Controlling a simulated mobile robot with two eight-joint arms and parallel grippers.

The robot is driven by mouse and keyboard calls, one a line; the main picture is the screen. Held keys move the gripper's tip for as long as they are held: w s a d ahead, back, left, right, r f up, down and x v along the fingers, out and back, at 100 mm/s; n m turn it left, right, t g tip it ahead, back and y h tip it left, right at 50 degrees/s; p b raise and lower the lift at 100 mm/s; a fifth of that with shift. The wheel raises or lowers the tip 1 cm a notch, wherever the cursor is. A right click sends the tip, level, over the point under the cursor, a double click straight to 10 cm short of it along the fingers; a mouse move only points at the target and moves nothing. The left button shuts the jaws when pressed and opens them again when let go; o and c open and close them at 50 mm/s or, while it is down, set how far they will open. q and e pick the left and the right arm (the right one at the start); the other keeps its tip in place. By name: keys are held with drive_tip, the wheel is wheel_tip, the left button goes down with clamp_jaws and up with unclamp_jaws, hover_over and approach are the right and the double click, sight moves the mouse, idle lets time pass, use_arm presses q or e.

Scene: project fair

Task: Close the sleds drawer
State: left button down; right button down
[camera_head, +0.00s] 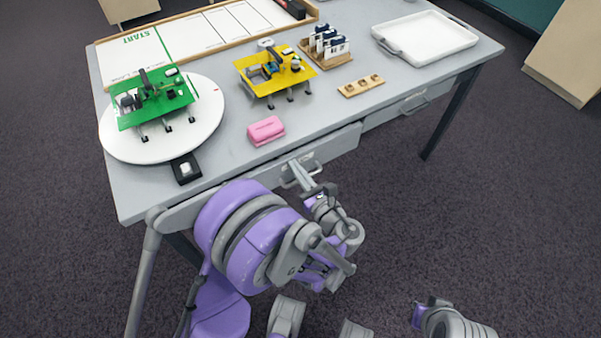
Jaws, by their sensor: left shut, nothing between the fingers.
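The grey table (225,150) has drawers along its front edge. The middle drawer (340,146) has a bar handle (288,183), and its front seems to stand slightly proud of the right drawer (385,114). I cannot read a label that tells which is the sleds drawer. My left gripper (296,168) is shut and empty, with its fingers at the middle drawer's front beside the handle. I cannot tell whether they touch it. My left arm hides part of the front further left. My right gripper is not visible.
On the table are a green sled-like model (125,120) on a white turntable (125,148), a yellow model (255,85), a pink eraser-like block (265,130), a wooden block (361,86) and a white tray (430,40). The carpet (500,200) at the right is clear.

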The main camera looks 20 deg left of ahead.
sight(288, 155)
use_arm(q)
drive_tip(key=shift+a, duration=0.1)
drive_tip(key=x, duration=0.4)
drive_tip(key=shift+w+a, duration=0.1)
drive_tip(key=shift+w, duration=0.1)
drive_tip(key=shift+r, duration=0.15)
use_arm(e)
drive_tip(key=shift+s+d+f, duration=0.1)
